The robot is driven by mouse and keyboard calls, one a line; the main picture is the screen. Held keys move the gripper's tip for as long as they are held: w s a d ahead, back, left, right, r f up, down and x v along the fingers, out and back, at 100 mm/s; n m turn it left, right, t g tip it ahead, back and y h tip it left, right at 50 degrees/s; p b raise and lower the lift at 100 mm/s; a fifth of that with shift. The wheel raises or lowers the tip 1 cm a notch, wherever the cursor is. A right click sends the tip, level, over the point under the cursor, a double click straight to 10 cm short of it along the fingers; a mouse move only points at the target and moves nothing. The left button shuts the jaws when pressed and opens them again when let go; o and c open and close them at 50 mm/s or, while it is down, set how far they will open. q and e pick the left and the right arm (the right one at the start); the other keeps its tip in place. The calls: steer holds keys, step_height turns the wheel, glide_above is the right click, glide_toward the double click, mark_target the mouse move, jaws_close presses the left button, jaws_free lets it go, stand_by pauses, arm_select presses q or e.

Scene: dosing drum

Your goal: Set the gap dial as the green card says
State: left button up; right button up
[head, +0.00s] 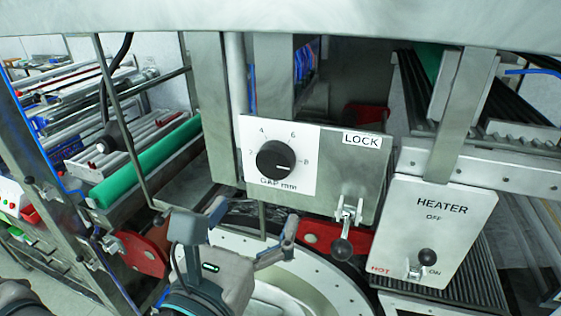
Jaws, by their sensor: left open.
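The gap dial (276,160) is a round black knob on a white plate (306,183) marked "GAP mm". Numbers 2, 4, 6 and 8 run around it, with 8 at the right. The white mark on the knob points right and slightly down, near or just past the 8. My left gripper (253,220) is open and empty, below the dial and apart from it, with its fingers pointing up. No green card shows. My right gripper is not in view.
A LOCK lever with a dark ball knob (342,248) hangs right of the dial, below its label (362,140). Further right is a HEATER box (441,230) with a switch (426,257). A green roller (150,160) is at the left. A metal beam (280,22) crosses the top.

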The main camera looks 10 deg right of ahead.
mark_target(271, 165)
arm_select(q)
steer(key=w, duration=0.2)
steer(key=w+d+p, duration=0.1)
steer(key=w, duration=0.2)
steer(key=w+p, duration=0.1)
steer(key=w, duration=0.2)
steer(key=shift+w+d, duration=0.25)
steer(key=shift+d, duration=0.15)
steer(key=d, duration=0.1)
steer(key=w+d, duration=0.1)
steer(key=d, duration=0.1)
steer(key=shift+w+d, duration=0.2)
steer(key=shift+w, duration=0.2)
steer(key=shift+d+f, duration=0.1)
steer(key=shift+d, duration=0.4)
steer(key=shift+a, duration=0.2)
steer(key=c, duration=0.3)
steer(key=shift+a, duration=0.3)
steer(key=c, duration=0.4)
steer(key=shift+a, duration=0.4)
steer(key=c, duration=0.4)
steer(key=shift+c, duration=0.3)
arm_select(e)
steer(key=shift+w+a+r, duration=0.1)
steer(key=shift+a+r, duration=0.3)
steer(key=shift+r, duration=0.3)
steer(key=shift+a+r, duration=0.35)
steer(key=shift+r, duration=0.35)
